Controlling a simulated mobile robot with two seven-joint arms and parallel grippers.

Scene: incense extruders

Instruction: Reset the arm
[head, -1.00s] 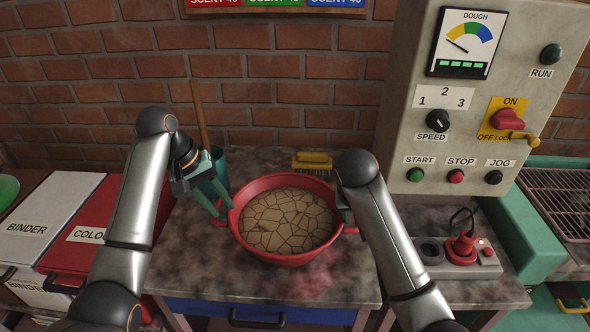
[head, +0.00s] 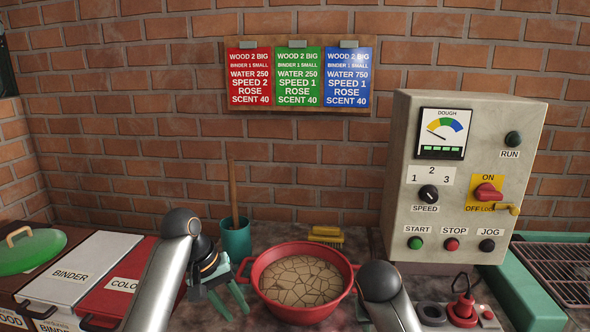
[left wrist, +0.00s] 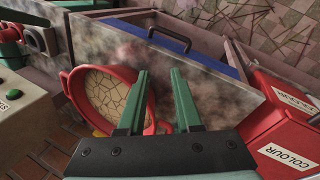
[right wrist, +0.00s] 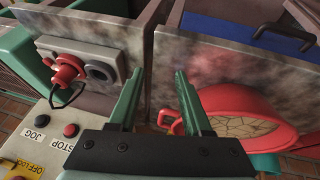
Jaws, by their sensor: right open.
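My left gripper (head: 231,306) is left of the red bowl (head: 266,293), clear of the bowl's left handle (head: 243,270). In the left wrist view its two green fingers (left wrist: 158,72) are spread apart with nothing held, and the bowl (left wrist: 149,97) shows behind them. My right gripper is hidden behind my own arm in the head view. In the right wrist view its fingers (right wrist: 158,72) are apart and empty, just beside the bowl's handle (right wrist: 171,117). The bowl stands on the table, filled with cracked tan dough (head: 302,281).
A control box (head: 392,170) stands on the right, with a red plug unit (head: 462,309) below it. A teal cup (head: 236,239) and a yellow brush (head: 326,235) are behind the bowl. Binder (head: 78,266) and colour (head: 112,296) bins are left. Recipe cards (head: 297,77) hang on the wall.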

